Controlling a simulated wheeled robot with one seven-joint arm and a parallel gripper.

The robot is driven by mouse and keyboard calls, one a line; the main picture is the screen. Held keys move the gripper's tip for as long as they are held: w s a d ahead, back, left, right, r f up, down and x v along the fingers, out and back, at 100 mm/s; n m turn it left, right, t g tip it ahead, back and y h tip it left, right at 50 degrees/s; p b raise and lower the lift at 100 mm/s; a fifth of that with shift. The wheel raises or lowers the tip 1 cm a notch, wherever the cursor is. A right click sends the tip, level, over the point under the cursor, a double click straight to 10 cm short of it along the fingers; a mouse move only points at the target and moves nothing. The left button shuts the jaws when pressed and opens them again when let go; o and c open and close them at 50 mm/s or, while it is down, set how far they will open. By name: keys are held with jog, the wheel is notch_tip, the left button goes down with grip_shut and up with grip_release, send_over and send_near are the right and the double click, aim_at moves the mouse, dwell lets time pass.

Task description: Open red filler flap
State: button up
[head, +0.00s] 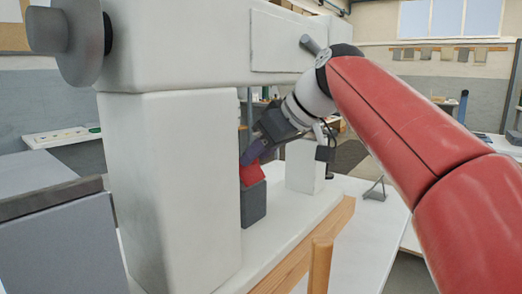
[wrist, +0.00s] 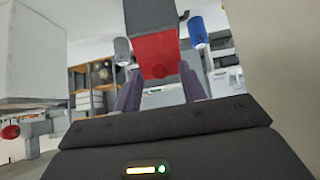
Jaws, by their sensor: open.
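The red filler flap (head: 251,173) sits on top of a dark grey box (head: 253,205) inside the press opening, and its top looks sloped. My gripper (head: 249,157) points down and left at it, with its purple fingers right by the flap's upper edge. In the wrist view the red flap (wrist: 156,55) shows ahead of and between the fingertips of my open gripper (wrist: 161,78), with the grey box (wrist: 150,14) beyond. Nothing is held. I cannot tell whether a finger touches the flap, or whether the flap is raised.
The white press column (head: 170,180) stands close on the left, and the press's upper beam (head: 200,45) runs above my gripper. A wooden rail (head: 305,250) edges the base, with an upright wooden post (head: 320,265) in front.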

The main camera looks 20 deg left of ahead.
aim_at(252, 169)
jog(key=shift+c, duration=0.4)
grip_shut()
jog(key=shift+f+b, duration=0.1)
jog(key=shift+b, duration=0.2)
jog(key=d+y+b, duration=0.1)
jog(key=b, duration=0.3)
jog(key=d+f+t+y+b, duration=0.1)
jog(key=y+b, duration=0.1)
jog(key=b, duration=0.3)
jog(key=s+d+f+t+y+b, duration=0.1)
jog(key=b, duration=0.3)
jog(key=shift+f+y+b, duration=0.1)
jog(key=shift+y+b, duration=0.25)
jog(key=shift+y, duration=0.05)
jog(key=shift+s+d+f+t+y+b, duration=0.15)
jog(key=shift+d+t+y+b, duration=0.1)
jog(key=shift+y+b, duration=0.45)
jog(key=shift+s+d+t+y+b, duration=0.1)
jog(key=shift+d+t+y+b, duration=0.15)
jog(key=shift+y+b, duration=0.45)
jog(key=shift+s+d+f+t+y+b, duration=0.15)
jog(key=shift+t+y+b, duration=0.25)
jog(key=shift+b, duration=0.5)
jog(key=shift+r, duration=0.1)
